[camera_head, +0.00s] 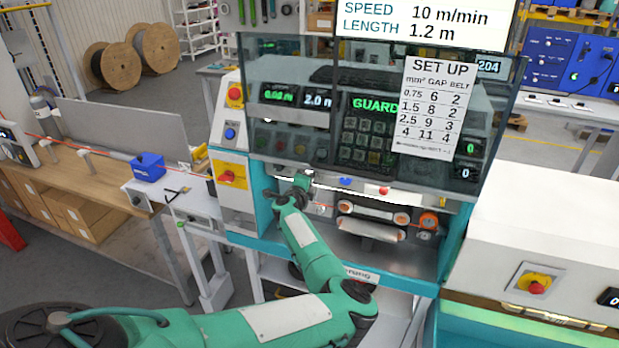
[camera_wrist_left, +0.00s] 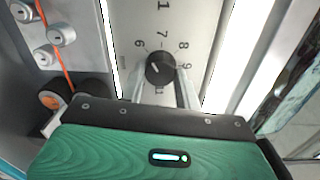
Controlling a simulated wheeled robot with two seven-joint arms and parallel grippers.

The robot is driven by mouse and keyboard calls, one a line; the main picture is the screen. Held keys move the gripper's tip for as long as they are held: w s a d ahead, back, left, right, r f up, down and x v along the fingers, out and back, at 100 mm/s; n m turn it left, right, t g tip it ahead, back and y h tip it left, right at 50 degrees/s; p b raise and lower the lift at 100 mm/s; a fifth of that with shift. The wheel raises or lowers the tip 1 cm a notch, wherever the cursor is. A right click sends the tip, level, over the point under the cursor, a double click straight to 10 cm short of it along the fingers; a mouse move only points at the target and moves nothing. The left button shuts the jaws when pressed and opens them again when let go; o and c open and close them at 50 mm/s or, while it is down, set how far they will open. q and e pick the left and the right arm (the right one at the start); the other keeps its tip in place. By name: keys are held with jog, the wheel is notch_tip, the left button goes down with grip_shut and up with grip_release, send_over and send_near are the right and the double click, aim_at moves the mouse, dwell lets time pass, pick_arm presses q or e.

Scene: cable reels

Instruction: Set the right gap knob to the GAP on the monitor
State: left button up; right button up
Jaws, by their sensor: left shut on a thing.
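My left gripper (camera_head: 300,180) reaches into the machine below the glass guard. In the left wrist view its two fingers stand on either side of a round black knob (camera_wrist_left: 160,68), shut on it. The numbers 6, 7, 8 and 9 show around the knob; the lower scale is partly hidden by the gripper. A pale mark shows on the knob's face, but I cannot surely tell which number it points to. The monitor (camera_head: 420,20) shows SPEED 10 m/min and LENGTH 1.2 m; its upper part is cut off and no GAP line shows. My right gripper is out of view.
A SET UP sheet (camera_head: 437,108) on the glass guard (camera_head: 300,60) lists GAP and BELT by mm². Belt rollers (camera_head: 370,230) and an orange cable lie right of my gripper. A white machine (camera_head: 545,225) stands at right.

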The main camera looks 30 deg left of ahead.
pick_arm(q)
jog(key=shift+f+n, duration=0.1)
jog(key=shift+n, duration=1.2)
jog(key=o, duration=1)
